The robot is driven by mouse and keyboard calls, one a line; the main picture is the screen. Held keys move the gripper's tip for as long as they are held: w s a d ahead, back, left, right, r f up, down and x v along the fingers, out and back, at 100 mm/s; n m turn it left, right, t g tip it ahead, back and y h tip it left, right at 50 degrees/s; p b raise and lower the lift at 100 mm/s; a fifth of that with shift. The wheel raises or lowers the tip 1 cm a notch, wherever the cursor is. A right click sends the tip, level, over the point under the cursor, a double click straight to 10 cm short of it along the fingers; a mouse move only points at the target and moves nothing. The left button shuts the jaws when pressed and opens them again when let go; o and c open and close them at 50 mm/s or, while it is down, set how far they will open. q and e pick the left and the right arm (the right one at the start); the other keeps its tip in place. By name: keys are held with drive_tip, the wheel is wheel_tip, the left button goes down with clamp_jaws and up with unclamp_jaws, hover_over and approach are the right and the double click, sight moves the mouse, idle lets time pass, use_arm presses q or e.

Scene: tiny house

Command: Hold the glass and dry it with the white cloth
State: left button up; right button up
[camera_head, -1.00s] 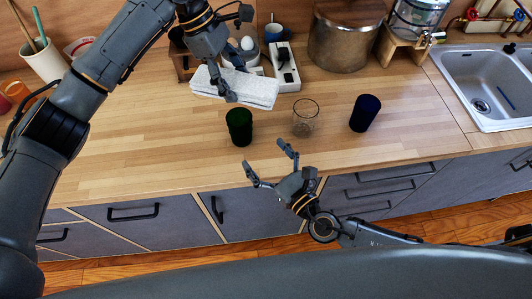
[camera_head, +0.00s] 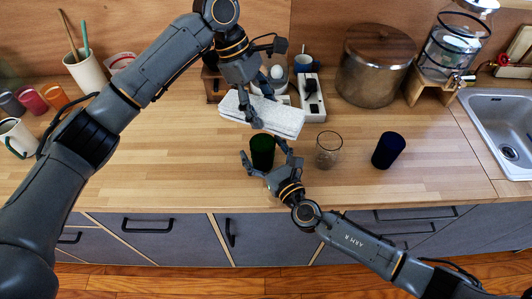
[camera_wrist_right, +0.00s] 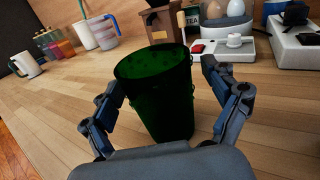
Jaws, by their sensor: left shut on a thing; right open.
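The white cloth (camera_head: 285,120) is folded and shut in my left gripper (camera_head: 255,110), which comes from above left. It seems raised, as the right wrist view shows no cloth on the counter. The dark green glass (camera_head: 262,147) stands upright on the counter just in front of the cloth. My right gripper (camera_head: 263,160) is open around it, one finger on each side. The green glass (camera_wrist_right: 160,95) also shows in the right wrist view between the spread fingers. A clear glass (camera_head: 328,150) and a dark blue glass (camera_head: 388,150) stand to the right.
A large metal pot (camera_head: 370,75) and a drink dispenser (camera_head: 455,45) are at the back right, a sink (camera_head: 505,125) at far right. The counter's left front is clear.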

drive_tip(key=c, duration=1.4)
